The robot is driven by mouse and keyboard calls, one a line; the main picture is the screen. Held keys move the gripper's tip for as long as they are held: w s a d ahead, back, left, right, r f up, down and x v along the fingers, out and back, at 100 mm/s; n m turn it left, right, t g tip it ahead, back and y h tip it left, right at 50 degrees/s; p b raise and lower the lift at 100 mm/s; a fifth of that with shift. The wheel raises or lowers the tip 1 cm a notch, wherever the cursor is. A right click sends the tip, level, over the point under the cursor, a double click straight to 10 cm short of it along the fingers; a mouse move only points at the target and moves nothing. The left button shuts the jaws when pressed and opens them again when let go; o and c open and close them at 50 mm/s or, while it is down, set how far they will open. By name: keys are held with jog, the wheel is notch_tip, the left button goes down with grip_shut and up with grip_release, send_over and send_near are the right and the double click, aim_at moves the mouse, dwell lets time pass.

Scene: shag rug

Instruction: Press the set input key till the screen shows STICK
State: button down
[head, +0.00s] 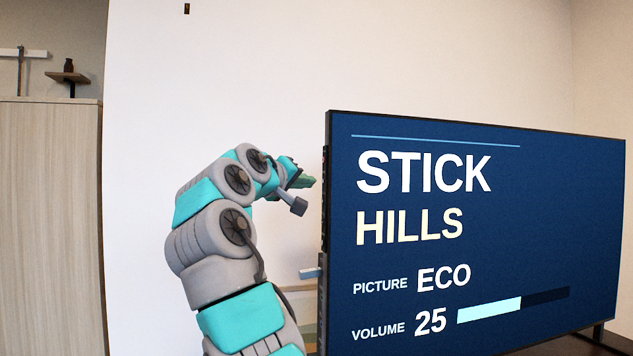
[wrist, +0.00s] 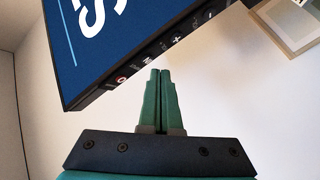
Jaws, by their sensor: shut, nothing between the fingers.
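The television screen (head: 480,235) reads STICK in large white letters, with HILLS, PICTURE ECO and VOLUME 25 below. A row of small keys (wrist: 177,40) runs along the television's side edge in the wrist view, with a red-marked one at the near end and plus and minus marks further along. I cannot tell which is the set input key. My gripper (wrist: 160,71) is shut and empty, its green fingertips close to the key edge; I cannot tell whether they touch. In the head view my gripper (head: 306,182) is just left of the television's side edge.
A small pale tab (head: 310,272) juts from the television's left edge, below my gripper. A wooden cabinet (head: 50,220) stands at the far left, with a small shelf (head: 68,77) above it. A framed picture (wrist: 287,22) is at the upper right in the wrist view.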

jog(key=a+p, duration=0.1)
jog(key=a, duration=0.1)
jog(key=s+a+p, duration=0.1)
jog(key=a, duration=0.1)
jog(key=shift+s+a, duration=0.2)
jog(key=shift+a, duration=0.2)
jog(key=shift+f, duration=0.1)
dwell(2.0)
